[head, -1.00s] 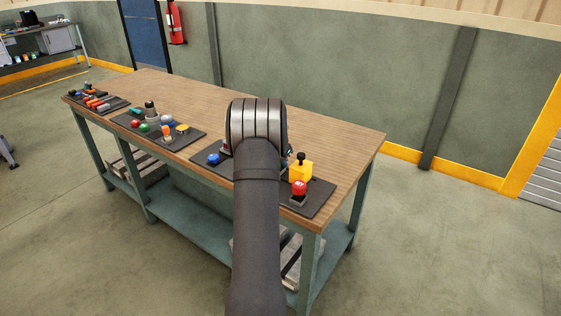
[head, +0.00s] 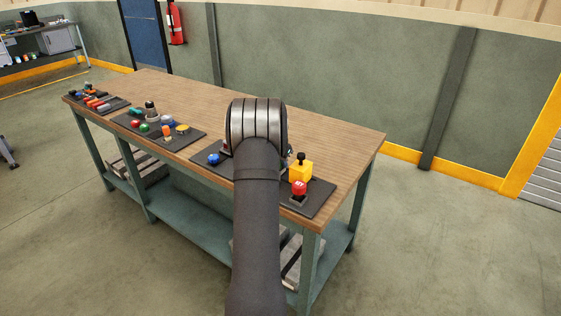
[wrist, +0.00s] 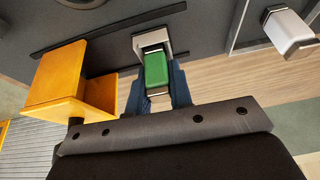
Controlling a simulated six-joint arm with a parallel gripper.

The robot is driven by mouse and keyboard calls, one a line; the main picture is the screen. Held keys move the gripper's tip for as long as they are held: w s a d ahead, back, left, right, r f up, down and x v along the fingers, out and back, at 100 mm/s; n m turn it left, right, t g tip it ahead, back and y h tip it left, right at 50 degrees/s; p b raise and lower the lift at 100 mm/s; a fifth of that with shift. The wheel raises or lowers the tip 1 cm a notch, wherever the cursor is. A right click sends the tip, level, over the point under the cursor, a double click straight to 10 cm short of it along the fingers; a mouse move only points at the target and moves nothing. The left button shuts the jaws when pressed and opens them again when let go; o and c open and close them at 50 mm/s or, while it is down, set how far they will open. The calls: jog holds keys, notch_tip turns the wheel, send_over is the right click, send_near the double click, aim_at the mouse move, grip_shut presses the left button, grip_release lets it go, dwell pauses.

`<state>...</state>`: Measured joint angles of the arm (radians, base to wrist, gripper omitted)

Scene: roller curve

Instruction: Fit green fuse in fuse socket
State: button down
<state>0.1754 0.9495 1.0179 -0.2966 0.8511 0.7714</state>
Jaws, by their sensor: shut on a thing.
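The green fuse (wrist: 156,70) shows in the wrist view, with a metal cap at each end. My gripper (wrist: 158,84) is shut on it, one dark blue finger on each side. The fuse's far cap lies at the pale metal fuse socket (wrist: 141,43) on the dark panel (wrist: 205,38). I cannot tell whether the cap is seated in the socket or only in front of it. In the head view my arm hides the gripper, the fuse and the socket.
A yellow block (wrist: 62,78) is close to the left of my gripper; it also shows in the head view (head: 301,171). A red button (head: 299,187) stands near it. A white part (wrist: 286,28) in a metal holder is at the right. The wooden bench top (head: 340,137) is clear behind.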

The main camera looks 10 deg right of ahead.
jog(key=shift+s+a+f, duration=0.1)
jog(key=shift+s+f, duration=0.1)
jog(key=shift+f, duration=0.45)
jog(key=shift+s+f, duration=0.15)
jog(key=shift+f, duration=0.5)
jog(key=c, duration=1.5)
grip_release()
jog(key=shift+c, duration=0.9)
jog(key=shift+o, duration=0.6)
jog(key=shift+w+r, duration=0.15)
jog(key=shift+r, duration=0.95)
jog(key=shift+o, duration=1.2)
jog(key=shift+r, duration=0.3)
jog(key=shift+w+r, duration=0.1)
jog(key=shift+r, duration=2.15)
